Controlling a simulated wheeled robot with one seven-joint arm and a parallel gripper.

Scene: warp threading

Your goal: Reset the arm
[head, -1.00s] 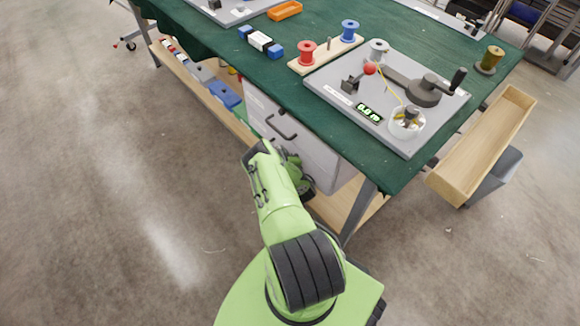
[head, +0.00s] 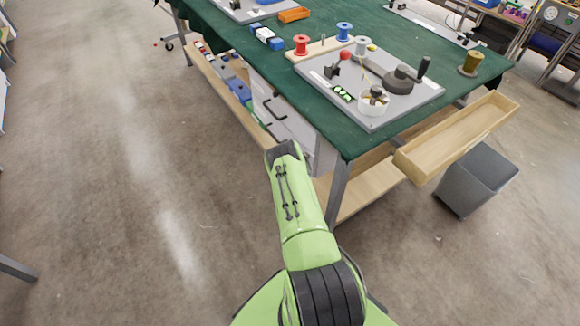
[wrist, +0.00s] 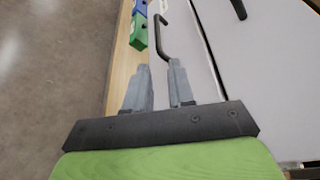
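My green arm (head: 303,215) reaches forward and low in the head view, in front of the near corner of the green-topped workbench (head: 343,140). My gripper (wrist: 159,66) shows in the wrist view, its two grey fingers apart with nothing between them. It points along the pale drawer front (wrist: 198,65), near a dark bar handle (wrist: 163,38). I cannot tell whether a finger touches the handle. In the head view my gripper is hidden behind the arm.
The bench carries a grey winding board (head: 375,118) with a crank, a red spool (head: 301,44) and a blue spool (head: 343,31). A wooden tray (head: 447,140) juts from its right side above a grey bin (head: 475,178).

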